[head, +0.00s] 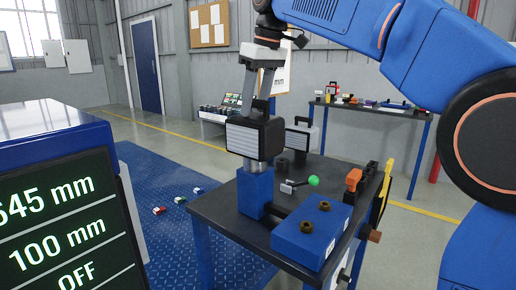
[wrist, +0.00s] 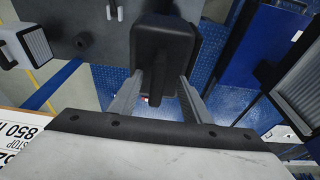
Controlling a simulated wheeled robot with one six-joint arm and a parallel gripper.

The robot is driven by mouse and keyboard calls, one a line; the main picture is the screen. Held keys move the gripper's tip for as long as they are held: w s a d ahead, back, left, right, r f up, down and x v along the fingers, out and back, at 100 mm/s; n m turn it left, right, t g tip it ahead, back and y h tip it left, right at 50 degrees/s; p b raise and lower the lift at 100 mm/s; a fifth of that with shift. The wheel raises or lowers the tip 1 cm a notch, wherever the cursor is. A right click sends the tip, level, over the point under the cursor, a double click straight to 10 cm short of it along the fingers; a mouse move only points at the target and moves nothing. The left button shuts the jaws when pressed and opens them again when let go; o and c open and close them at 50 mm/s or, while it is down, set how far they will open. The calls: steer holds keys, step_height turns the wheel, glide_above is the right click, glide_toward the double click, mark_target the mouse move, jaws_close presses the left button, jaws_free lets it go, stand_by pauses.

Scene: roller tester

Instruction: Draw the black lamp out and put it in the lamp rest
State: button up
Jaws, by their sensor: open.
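A black lamp (head: 267,141) with a pale ribbed front and a top handle sits upright above a blue block (head: 254,187) at the table's near left edge. My gripper (head: 257,98) points down at it from above, open, with its fingers on either side of the handle. I cannot tell whether they touch it. In the wrist view the black lamp (wrist: 165,45) shows between and beyond the two grey fingers (wrist: 157,95). A second lamp (head: 301,136), dark with a pale front, stands behind to the right. I cannot tell for certain which part is the lamp rest.
The dark table (head: 222,199) also carries a blue box (head: 310,235) with two brown knobs, a green-knobbed lever (head: 313,181) and an orange-topped part (head: 353,180). A display cabinet (head: 65,200) stands at left. A back bench (head: 375,109) holds small items. Blue floor lies between.

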jaws_close()
steer(key=shift+r, duration=0.65)
stand_by(0.4)
steer(key=c, duration=1)
jaws_free()
jaws_close()
steer(key=shift+r, duration=2.3)
